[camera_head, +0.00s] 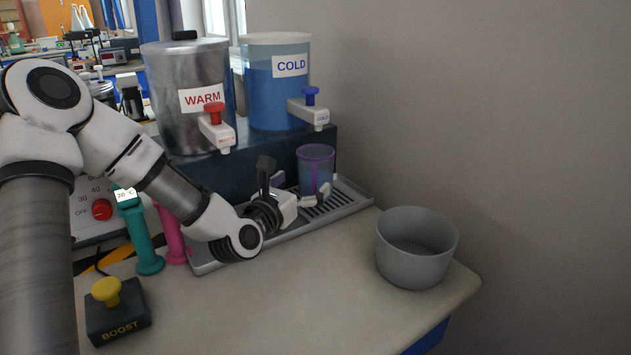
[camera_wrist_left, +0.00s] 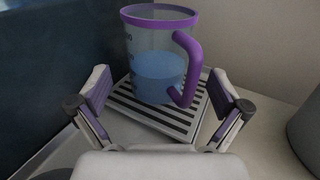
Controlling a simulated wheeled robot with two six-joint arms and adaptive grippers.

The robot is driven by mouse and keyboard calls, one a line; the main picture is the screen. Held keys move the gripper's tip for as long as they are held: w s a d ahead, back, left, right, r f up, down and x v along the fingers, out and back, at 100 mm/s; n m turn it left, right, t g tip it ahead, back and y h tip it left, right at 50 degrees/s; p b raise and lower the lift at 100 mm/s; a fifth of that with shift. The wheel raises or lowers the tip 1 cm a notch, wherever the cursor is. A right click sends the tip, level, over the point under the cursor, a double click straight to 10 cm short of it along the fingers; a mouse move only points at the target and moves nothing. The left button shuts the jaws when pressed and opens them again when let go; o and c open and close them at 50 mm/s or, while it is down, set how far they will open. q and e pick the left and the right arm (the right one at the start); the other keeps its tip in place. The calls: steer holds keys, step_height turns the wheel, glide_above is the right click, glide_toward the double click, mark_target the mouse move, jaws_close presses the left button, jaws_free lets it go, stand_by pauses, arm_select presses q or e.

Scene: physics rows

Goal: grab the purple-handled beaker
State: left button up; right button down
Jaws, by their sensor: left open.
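The purple-handled beaker (camera_head: 316,166) stands upright on the drip tray (camera_head: 358,199) below the cold dispenser. In the left wrist view the beaker (camera_wrist_left: 157,76) holds blue liquid, and its purple handle (camera_wrist_left: 190,68) faces right and toward me. My left gripper (camera_head: 304,197) is at the tray, close in front of the beaker. In the left wrist view my left gripper (camera_wrist_left: 163,97) is open, with one finger on each side and the beaker beyond and between them. No finger clearly touches it. My right gripper is out of view.
The metal warm dispenser (camera_head: 165,75) and blue cold dispenser (camera_head: 270,90) stand behind the tray. A grey bowl (camera_head: 416,262) sits at right near the table edge. Teal (camera_head: 143,240) and pink (camera_head: 171,236) handled objects and a boost button box (camera_head: 117,315) are at left. The front counter is clear.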

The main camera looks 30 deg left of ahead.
mark_target(307, 180)
arm_select(q)
steer(key=w, duration=0.3)
steer(key=shift+w+a+f, duration=0.25)
steer(key=shift+w+f, duration=0.05)
steer(key=shift+w, duration=0.05)
steer(key=shift+s+r, duration=0.1)
steer(key=shift+s, duration=0.05)
steer(key=shift+c, duration=0.4)
steer(key=c, duration=1.4)
